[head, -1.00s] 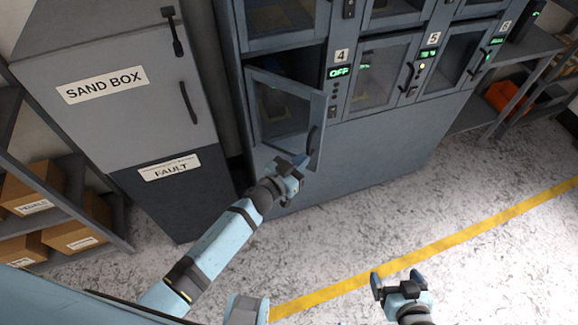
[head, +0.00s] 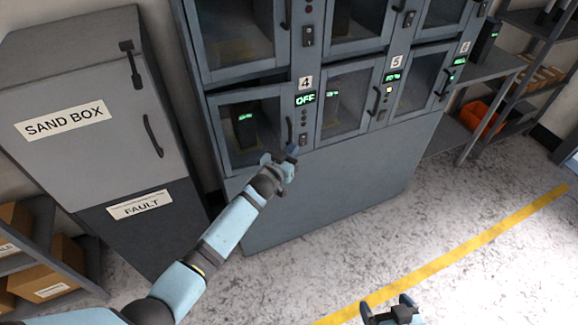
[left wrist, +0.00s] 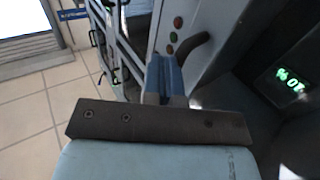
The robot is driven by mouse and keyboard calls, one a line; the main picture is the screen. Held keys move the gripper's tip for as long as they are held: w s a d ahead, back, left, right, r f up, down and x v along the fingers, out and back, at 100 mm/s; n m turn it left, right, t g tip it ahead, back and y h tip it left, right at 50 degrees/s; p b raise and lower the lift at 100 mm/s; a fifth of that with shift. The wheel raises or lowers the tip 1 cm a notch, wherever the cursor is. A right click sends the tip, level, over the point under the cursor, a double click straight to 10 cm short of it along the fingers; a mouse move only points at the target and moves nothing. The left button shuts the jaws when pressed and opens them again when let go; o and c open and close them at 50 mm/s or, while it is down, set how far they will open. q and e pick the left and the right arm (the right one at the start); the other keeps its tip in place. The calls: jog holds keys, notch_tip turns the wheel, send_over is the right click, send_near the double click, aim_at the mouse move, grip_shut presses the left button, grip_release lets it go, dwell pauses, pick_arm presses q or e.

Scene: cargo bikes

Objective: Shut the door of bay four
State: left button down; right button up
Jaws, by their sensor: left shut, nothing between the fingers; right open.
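The door of bay four (head: 226,122) is a blue-grey framed glass door under the "4" label, with a dark handle (head: 290,131) on its right side. My left gripper (head: 291,153) is shut and empty at the door's lower right corner, just below the handle. In the left wrist view its fingers (left wrist: 167,75) are together near the dark handle (left wrist: 194,50); contact is unclear. My right gripper (head: 388,310) is open and empty over the floor.
The bay four panel (head: 305,99) reads "OFF". Bay five's door (head: 345,104) is to the right. A grey sand box cabinet (head: 84,150) stands at left, shelves with boxes beside it. The floor in front, with a yellow line (head: 450,255), is clear.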

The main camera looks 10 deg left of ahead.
aim_at(290, 142)
pick_arm(q)
jog(key=shift+w+a+b, duration=0.2)
jog(key=shift+w+b, duration=0.05)
jog(key=shift+w, duration=0.7)
jog(key=shift+w+a+b, duration=0.15)
jog(key=shift+w+b, duration=0.05)
jog(key=shift+w, duration=0.7)
pick_arm(e)
jog(key=shift+w+a+f, duration=0.15)
jog(key=shift+f, duration=0.15)
pick_arm(q)
jog(key=shift+s, duration=0.1)
